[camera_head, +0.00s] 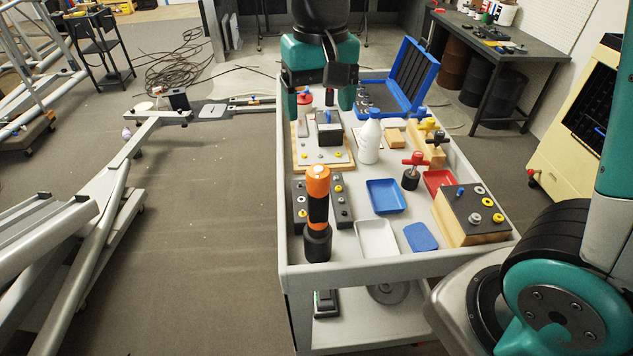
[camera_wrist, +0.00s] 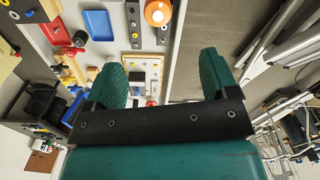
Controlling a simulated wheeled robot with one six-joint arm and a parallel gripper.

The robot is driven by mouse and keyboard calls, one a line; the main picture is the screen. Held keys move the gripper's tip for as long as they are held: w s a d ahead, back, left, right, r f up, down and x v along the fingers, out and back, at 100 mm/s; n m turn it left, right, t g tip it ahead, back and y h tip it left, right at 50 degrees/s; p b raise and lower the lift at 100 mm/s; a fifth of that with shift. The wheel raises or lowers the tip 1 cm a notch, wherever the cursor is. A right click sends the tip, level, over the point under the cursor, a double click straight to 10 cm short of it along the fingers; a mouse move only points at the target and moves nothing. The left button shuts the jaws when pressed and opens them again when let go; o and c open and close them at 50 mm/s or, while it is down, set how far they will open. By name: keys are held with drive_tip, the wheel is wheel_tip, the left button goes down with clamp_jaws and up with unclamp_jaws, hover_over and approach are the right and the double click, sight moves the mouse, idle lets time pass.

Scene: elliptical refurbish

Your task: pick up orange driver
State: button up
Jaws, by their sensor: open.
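The orange driver (camera_head: 317,188) stands upright near the front left corner of the grey cart (camera_head: 375,270). Its upper part is orange with a black band, and its lower part is black. In the wrist view its round orange top (camera_wrist: 157,12) shows at the upper edge, cut off by the frame. My gripper (camera_head: 320,100) is open and empty, pointing down over the far left part of the cart, farther back than the driver. In the wrist view, the teal fingers (camera_wrist: 163,65) are spread apart with nothing between them.
Blocks with knobs (camera_head: 341,200) stand close beside the driver. A white tray (camera_head: 377,239), blue tray (camera_head: 385,197), white bottle (camera_head: 370,141) and wooden block (camera_head: 470,218) are to its right and behind. An open blue case (camera_head: 425,75) is at the far end.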

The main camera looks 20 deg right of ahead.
sight(318, 168)
drive_tip(key=f, duration=0.4)
drive_tip(key=f+p, duration=0.1)
drive_tip(key=f, duration=0.2)
drive_tip(key=f+p, duration=0.1)
drive_tip(key=f, duration=0.3)
drive_tip(key=shift+w+d+f, duration=0.1)
drive_tip(key=shift+w+f, duration=0.25)
drive_tip(key=shift+s+f+p, duration=0.1)
drive_tip(key=shift+f+p, duration=1)
drive_tip(key=shift+f, duration=1.55)
drive_tip(key=c, duration=1.3)
drive_tip(key=shift+r, duration=0.15)
